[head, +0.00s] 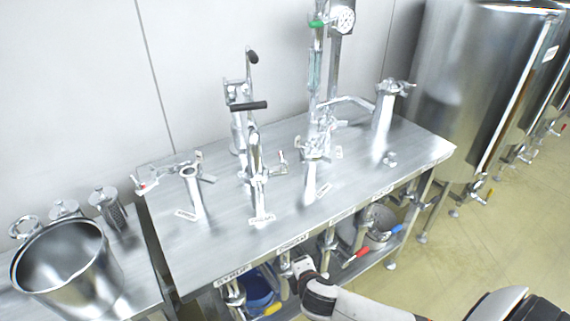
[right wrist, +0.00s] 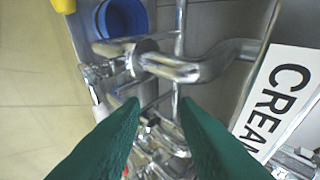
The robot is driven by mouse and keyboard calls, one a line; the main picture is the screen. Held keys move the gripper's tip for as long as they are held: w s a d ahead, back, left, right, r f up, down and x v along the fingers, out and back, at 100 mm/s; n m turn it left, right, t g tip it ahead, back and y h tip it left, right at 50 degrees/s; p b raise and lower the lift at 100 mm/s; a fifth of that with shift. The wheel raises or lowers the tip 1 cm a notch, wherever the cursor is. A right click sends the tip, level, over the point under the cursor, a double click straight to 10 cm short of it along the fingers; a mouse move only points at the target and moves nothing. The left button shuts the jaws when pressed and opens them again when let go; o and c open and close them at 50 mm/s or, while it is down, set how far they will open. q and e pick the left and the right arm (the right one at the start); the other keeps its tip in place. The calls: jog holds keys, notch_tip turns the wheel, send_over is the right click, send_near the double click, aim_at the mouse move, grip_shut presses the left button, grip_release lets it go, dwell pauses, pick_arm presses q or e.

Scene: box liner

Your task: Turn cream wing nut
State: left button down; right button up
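The white CREAM label (right wrist: 275,100) fills the right side of the right wrist view. It also shows small on the table's front edge in the head view (head: 292,242). Next to it are shiny metal pipes (right wrist: 205,65) and a clamp-like fitting (right wrist: 118,62). My right gripper (right wrist: 160,104) has its two green fingers apart, with small metal fittings (right wrist: 152,135) showing between and beyond them. I cannot single out the cream wing nut among these parts, nor tell whether the fingers touch anything. In the head view my right gripper (head: 303,268) is below the CREAM label. My left gripper is out of view.
A steel table (head: 225,235) carries several taps and pipe fittings. Below it are a blue bucket (head: 260,290), a red-handled valve (head: 355,256) and a lower shelf. A steel pot (head: 68,265) stands at left, large tanks (head: 475,85) at right. Floor at right is clear.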

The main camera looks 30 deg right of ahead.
jog(key=r+n, duration=0.1)
jog(key=r, duration=0.1)
jog(key=w+r+n+t, duration=0.1)
jog(key=r, duration=0.2)
jog(key=r+n+t, duration=0.1)
jog(key=r, duration=0.2)
jog(key=shift+w+a, duration=0.15)
jog(key=shift+w, duration=0.05)
jog(key=n+t, duration=0.6)
jog(key=n, duration=0.8)
send_near(287, 164)
jog(key=p+x, duration=0.1)
jog(key=x, duration=1)
jog(key=shift+w, duration=0.25)
grip_shut()
